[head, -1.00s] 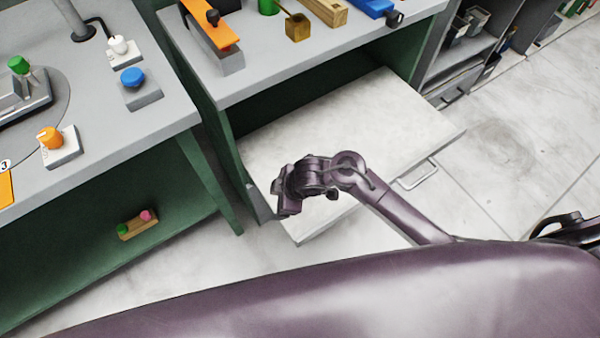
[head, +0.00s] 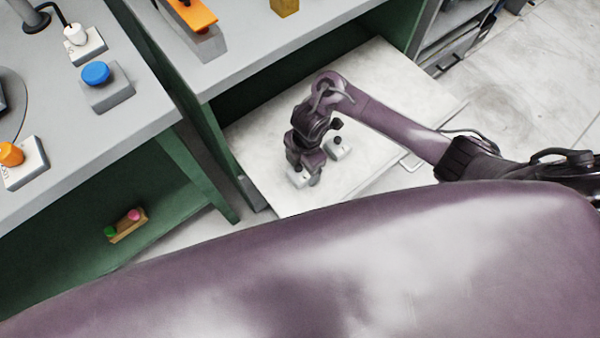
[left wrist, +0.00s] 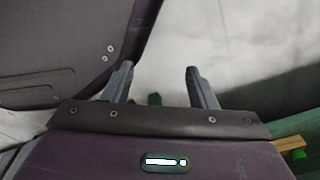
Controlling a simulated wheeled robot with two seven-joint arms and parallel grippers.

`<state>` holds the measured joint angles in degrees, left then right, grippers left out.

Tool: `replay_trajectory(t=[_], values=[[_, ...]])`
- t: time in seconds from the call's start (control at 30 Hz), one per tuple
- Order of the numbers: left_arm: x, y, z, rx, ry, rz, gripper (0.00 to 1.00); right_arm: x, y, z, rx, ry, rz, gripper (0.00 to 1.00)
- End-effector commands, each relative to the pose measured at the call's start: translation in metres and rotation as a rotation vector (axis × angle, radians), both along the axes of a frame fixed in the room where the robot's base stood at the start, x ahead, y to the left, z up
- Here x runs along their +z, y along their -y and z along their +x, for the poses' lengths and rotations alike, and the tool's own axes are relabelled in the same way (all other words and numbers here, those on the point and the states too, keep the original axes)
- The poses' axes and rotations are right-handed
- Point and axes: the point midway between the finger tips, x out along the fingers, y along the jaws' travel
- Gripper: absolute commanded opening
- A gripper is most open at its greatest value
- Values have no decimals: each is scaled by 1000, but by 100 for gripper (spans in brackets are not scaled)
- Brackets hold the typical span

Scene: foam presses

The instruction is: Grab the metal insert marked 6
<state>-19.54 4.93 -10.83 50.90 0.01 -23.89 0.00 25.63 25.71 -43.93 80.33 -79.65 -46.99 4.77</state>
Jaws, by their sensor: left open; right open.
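My right gripper (head: 306,174) points down over the pulled-out drawer (head: 395,85); its jaws are open, and the fingertips are small here. Two small pale blocks show in the drawer: one pale block (head: 338,149) just right of the gripper, and another pale block (head: 297,179) at its fingertips, partly covered. I cannot read a 6 on either, nor tell whether the gripper touches one. My left gripper (left wrist: 160,86) is open and empty in the left wrist view; it is not in the head view.
The grey bench (head: 230,65) above the drawer carries an orange lever (head: 195,12). The left table holds a blue button (head: 96,72) and an orange knob (head: 10,154). A wooden block with green and pink pegs (head: 127,228) lies on a low green shelf. The drawer's right part is clear.

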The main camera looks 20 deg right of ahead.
Motion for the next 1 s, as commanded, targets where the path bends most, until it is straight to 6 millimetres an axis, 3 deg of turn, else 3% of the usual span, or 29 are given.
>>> replay_trajectory(t=[0.03,0.2,0.47,0.9,1.0], values=[[-2,1,6,1,5,-1,52,-12,1,-3,-2,-3,0,82],[2,4,19,3,10,-1,52,-29,-2,-3,0,-1,1,82],[4,4,21,3,11,-2,52,-30,-2,-2,0,1,0,82],[4,4,21,3,11,-2,52,-30,-2,-2,0,1,0,26],[4,4,21,3,11,-3,52,-29,-2,-2,0,2,2,24]])
